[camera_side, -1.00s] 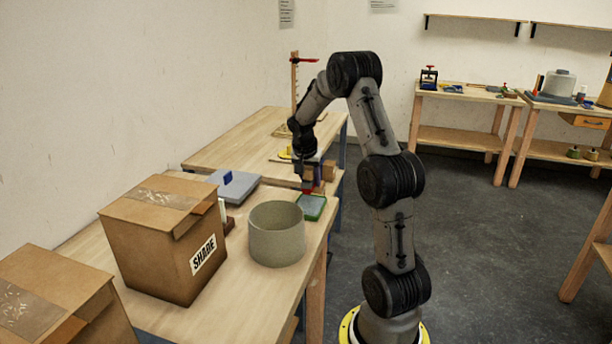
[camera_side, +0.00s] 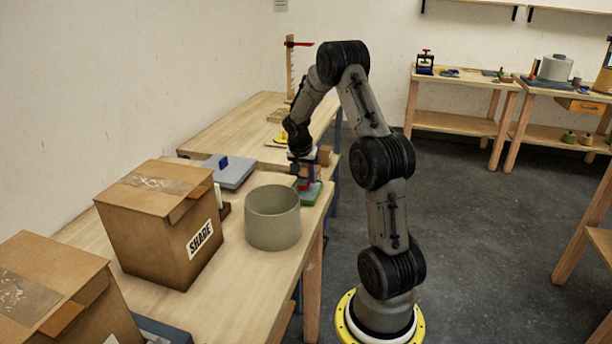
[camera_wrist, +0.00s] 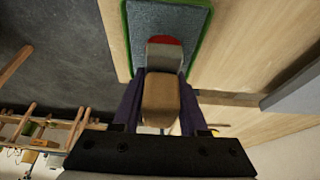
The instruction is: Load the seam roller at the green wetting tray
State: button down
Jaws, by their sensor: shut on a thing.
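My gripper (camera_side: 303,170) is shut on the seam roller. In the wrist view the roller's tan handle (camera_wrist: 160,98) lies between my two purplish fingers (camera_wrist: 160,112). A grey metal frame (camera_wrist: 164,55) and a red roller head (camera_wrist: 164,40) extend beyond the handle. The wetting tray (camera_side: 312,196) has a green rim, and a blue-grey inside that shows in the wrist view (camera_wrist: 143,20). The roller head is over the tray, low down; I cannot tell whether it touches the surface. My gripper hides part of the tray in the side view.
A grey-beige round pot (camera_side: 272,218) stands near the tray on the bench. A cardboard box marked SHADE (camera_side: 160,225) and a grey slab with a blue block (camera_side: 229,170) lie to the left. A wooden block (camera_side: 324,155) shows just behind my gripper.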

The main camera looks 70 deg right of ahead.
jog(key=shift+f, duration=0.6)
dwell(1.6)
jog(key=shift+r, duration=0.1)
jog(key=shift+r, duration=3.5)
